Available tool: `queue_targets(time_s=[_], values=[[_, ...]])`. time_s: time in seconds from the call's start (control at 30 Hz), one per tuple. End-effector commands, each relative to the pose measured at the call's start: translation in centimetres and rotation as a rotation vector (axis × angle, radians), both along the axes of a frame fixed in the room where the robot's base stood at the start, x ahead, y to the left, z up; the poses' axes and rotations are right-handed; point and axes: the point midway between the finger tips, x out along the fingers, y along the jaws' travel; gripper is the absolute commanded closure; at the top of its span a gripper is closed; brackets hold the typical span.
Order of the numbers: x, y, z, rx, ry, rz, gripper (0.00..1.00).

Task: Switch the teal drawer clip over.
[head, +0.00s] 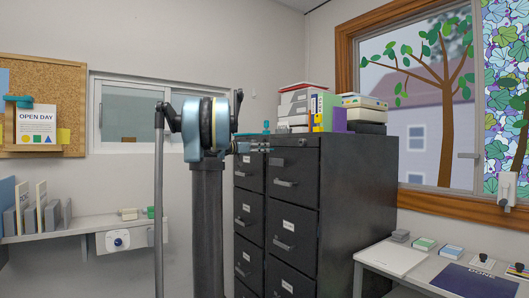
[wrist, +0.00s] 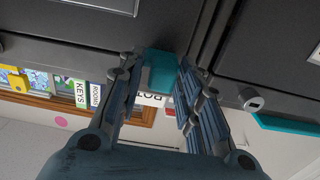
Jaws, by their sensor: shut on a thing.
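The teal drawer clip (wrist: 160,72) is a small teal block at the edge of the dark cabinet front in the wrist view. My gripper (wrist: 162,80) has its two fingers on either side of it and is shut on it. The fingers hide part of the clip's sides, and I cannot tell which way it is set. In the head view my gripper (head: 268,147) is at the top of the black filing cabinet (head: 345,185), in front of its upper drawers. I cannot make out the held clip there.
A second teal piece (wrist: 282,123) lies along the cabinet edge, beside a round lock (wrist: 251,100). Binders and boxes (head: 322,110) stand on the cabinet. A side table (head: 400,262) with stamps and pads is at right, a shelf (head: 75,228) at left.

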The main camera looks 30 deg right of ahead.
Motion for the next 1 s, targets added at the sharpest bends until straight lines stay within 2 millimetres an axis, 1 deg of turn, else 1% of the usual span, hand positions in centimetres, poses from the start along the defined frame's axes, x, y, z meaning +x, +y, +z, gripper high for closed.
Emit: queue_targets(time_s=[0.03,0.1,0.2,0.53,0.57,1.0], values=[[0.7,0.1,0.0,-0.001,0.001,0.001,1.0],[1.3,0.1,0.0,-0.001,0.001,0.0,1.0],[1.7,0.1,0.0,-0.001,0.001,0.0,1.0],[2.1,0.2,0.1,-0.002,0.001,0.005,1.0],[2.1,0.2,0.1,-0.002,0.001,0.006,0.61],[2.0,0.4,0.0,0.0,0.0,0.003,0.6]])
